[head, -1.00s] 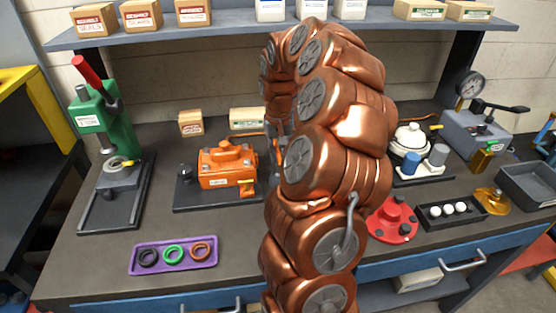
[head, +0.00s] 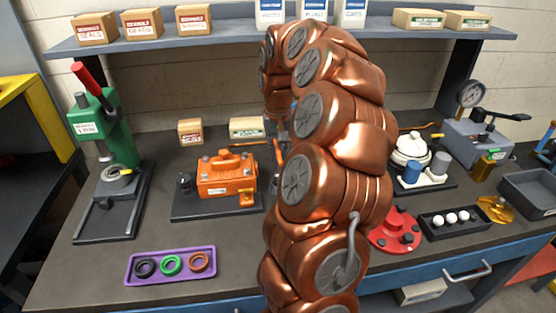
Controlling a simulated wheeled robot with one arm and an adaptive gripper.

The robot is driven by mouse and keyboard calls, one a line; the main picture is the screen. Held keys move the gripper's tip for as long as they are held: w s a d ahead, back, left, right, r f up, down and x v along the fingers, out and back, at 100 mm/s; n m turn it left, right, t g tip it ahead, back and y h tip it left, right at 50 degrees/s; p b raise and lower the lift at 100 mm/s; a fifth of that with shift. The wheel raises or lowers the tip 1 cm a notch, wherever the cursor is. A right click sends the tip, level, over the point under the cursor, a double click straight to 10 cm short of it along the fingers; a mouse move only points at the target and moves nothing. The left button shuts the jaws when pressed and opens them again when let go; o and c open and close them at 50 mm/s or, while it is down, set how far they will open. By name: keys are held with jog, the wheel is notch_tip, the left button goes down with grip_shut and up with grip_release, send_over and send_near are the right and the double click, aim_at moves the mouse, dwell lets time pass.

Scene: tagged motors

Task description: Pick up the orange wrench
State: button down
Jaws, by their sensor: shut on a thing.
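My gripper (head: 279,133) shows only in part, as grey pieces at the left edge of my copper-coloured arm, behind and right of the orange motor (head: 227,178). It is shut on a thin orange piece, taken as the orange wrench (head: 252,139), of which only a small part shows left of the gripper. My arm hides the fingertips and the rest of the wrench. I cannot tell how far it is from the bench. A thin orange-brown bar (head: 420,127) also shows right of my arm, and I cannot tell what it belongs to.
A green press (head: 110,130) stands at the left of the bench. A purple tray (head: 133,278) with rings lies in front. Right of my arm are a red flange (head: 397,232), a black tray of white balls and a gauge unit (head: 475,140). A shelf with boxes runs above.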

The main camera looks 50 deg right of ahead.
jog(key=s+a+b, duration=0.2)
jog(key=s+a, duration=0.1)
jog(key=s, duration=0.4)
jog(key=s+a+r+b, duration=0.1)
jog(key=s+a+b, duration=0.2)
jog(key=s, duration=0.4)
jog(key=shift+s+r, duration=0.25)
jog(key=shift+s, duration=0.15)
jog(key=c, duration=1.7)
grip_release()
jog(key=shift+c, duration=0.2)
grip_shut()
jog(key=shift+r, duration=0.1)
